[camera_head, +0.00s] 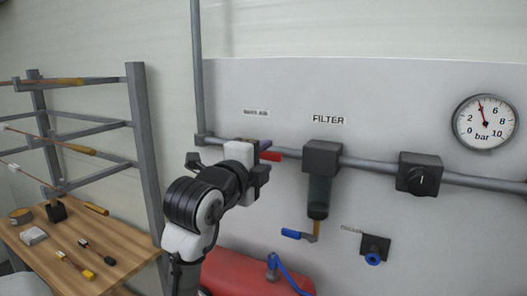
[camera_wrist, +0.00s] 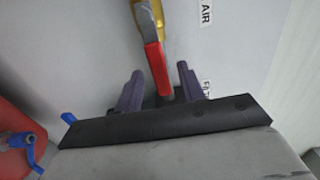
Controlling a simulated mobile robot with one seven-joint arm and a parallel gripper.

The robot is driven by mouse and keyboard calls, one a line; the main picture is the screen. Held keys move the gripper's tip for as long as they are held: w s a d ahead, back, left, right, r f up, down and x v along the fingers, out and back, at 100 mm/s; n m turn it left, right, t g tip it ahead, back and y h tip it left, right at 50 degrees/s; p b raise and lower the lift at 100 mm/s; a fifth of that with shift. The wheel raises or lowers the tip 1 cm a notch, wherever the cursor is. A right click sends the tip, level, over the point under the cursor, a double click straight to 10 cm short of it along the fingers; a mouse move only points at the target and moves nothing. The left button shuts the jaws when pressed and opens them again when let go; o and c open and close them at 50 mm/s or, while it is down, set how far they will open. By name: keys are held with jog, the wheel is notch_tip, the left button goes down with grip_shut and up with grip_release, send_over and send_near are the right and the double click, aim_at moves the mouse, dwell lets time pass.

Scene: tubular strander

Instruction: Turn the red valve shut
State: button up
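The red valve has a red lever handle (camera_wrist: 157,69) and a brass-coloured body at the top of the wrist view. In the head view, the red handle (camera_head: 271,156) sticks out beside my gripper, on the pipe under the "MAIN AIR" label. My gripper (camera_wrist: 160,74) is open, with one finger on each side of the handle. Gaps show between the handle and both fingers. In the head view, my gripper (camera_head: 264,150) and wrist hide the valve body. The handle's lower end runs down between the fingers towards my palm.
A grey pipe (camera_head: 375,167) crosses the wall panel. To the right are the filter (camera_head: 319,190) with a blue lever (camera_head: 297,234), a black knob block (camera_head: 419,174) and a pressure gauge (camera_head: 485,121). A red tank (camera_head: 235,272) stands below; a wooden bench (camera_head: 125,240) is left.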

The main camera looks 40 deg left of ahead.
jog(key=shift+w, duration=0.2)
grip_shut()
